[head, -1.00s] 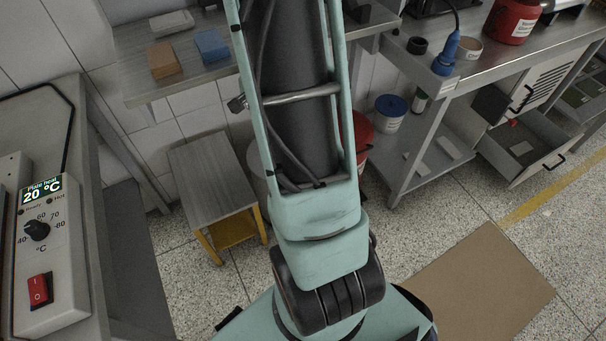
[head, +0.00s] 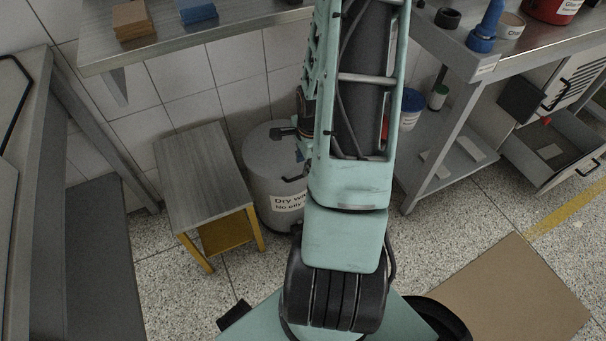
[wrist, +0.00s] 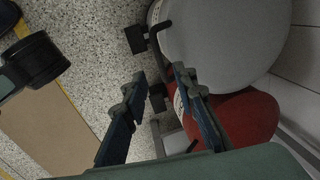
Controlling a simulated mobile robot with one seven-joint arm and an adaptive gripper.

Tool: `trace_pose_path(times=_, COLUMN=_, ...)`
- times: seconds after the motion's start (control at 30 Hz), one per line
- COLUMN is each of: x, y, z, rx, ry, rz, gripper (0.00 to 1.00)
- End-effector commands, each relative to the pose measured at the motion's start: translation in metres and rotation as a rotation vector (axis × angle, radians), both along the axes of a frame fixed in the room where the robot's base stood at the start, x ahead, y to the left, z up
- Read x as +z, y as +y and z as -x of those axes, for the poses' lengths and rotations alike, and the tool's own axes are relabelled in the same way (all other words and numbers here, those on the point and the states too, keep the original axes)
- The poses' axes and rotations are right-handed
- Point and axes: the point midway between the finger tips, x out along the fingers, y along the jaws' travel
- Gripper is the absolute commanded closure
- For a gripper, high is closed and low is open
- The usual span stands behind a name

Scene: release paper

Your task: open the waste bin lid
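The waste bin is a grey cylinder with a label (head: 288,202) starting "Dry wa". Its round grey lid (head: 268,150) lies flat and closed on top, partly hidden by my arm. A black handle (head: 294,179) sits at the lid's front edge. In the wrist view the lid (wrist: 225,35) fills the upper right and the black handle (wrist: 153,40) shows at its left edge. My gripper (wrist: 160,72) is open and empty, with its two fingers spread just below the handle in that picture, apart from it. In the head view my arm mostly hides the gripper.
A red bin (wrist: 240,120) stands close beside the grey one. A grey-topped stool (head: 200,165) with yellow legs stands left of the bin. A wall shelf (head: 180,45) is above, and a metal bench (head: 450,150) is at the right. A cardboard sheet (head: 505,295) lies on the floor.

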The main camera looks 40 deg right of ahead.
Motion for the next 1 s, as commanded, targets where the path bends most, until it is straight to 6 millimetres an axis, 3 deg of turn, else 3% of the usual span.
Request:
trace_pose_path(times=0.03, x=-0.016, y=0.001, z=-0.001, rx=0.003, ry=0.003, rz=-0.002, gripper=0.74)
trace_pose_path(times=0.1, x=-0.028, y=0.000, z=-0.004, rx=0.002, ry=0.002, rz=-0.002, gripper=0.74)
trace_pose_path(times=0.3, x=-0.054, y=-0.002, z=-0.009, rx=0.002, ry=0.001, rz=-0.001, gripper=0.74)
trace_pose_path(times=0.73, x=-0.061, y=-0.003, z=-0.011, rx=0.001, ry=0.000, rz=0.000, gripper=0.74)
trace_pose_path(times=1.0, x=-0.061, y=-0.003, z=-0.011, rx=0.001, ry=0.000, rz=0.000, gripper=1.00)
